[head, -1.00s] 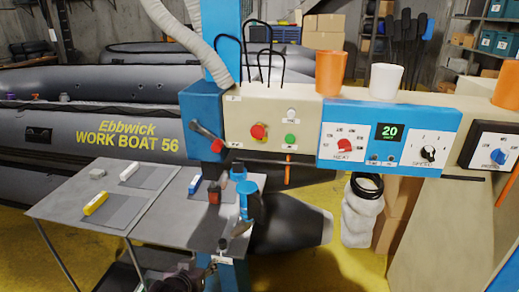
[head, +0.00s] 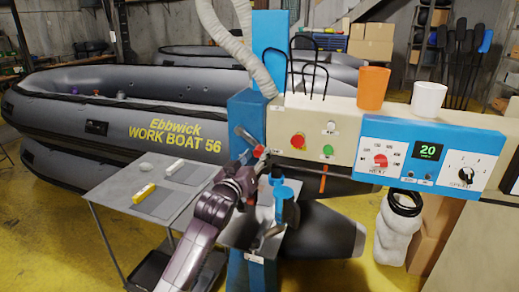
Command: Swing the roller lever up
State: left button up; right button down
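The roller lever (head: 247,138) is a grey bar with a red knob (head: 259,151), on the front of the blue housing (head: 245,112) at the left end of the machine. It slants down to the right, the knob at its lower end. My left gripper (head: 254,161) has its fingertips at the knob, just below it, in the head view. The fingers are small and dark there, so I cannot tell whether they touch or close on the knob. My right gripper is not in view.
A red button (head: 297,141) and a green button (head: 328,150) sit right of the lever. A blue tool holder (head: 284,203) is close right of my gripper. Orange (head: 373,88) and white (head: 428,98) cups stand on the machine.

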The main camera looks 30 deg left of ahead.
pick_arm(q)
jog(key=shift+p+x, duration=0.3)
jog(key=shift+x, duration=1.1)
jog(key=shift+f, duration=0.1)
jog(key=shift+a, duration=0.1)
grip_shut()
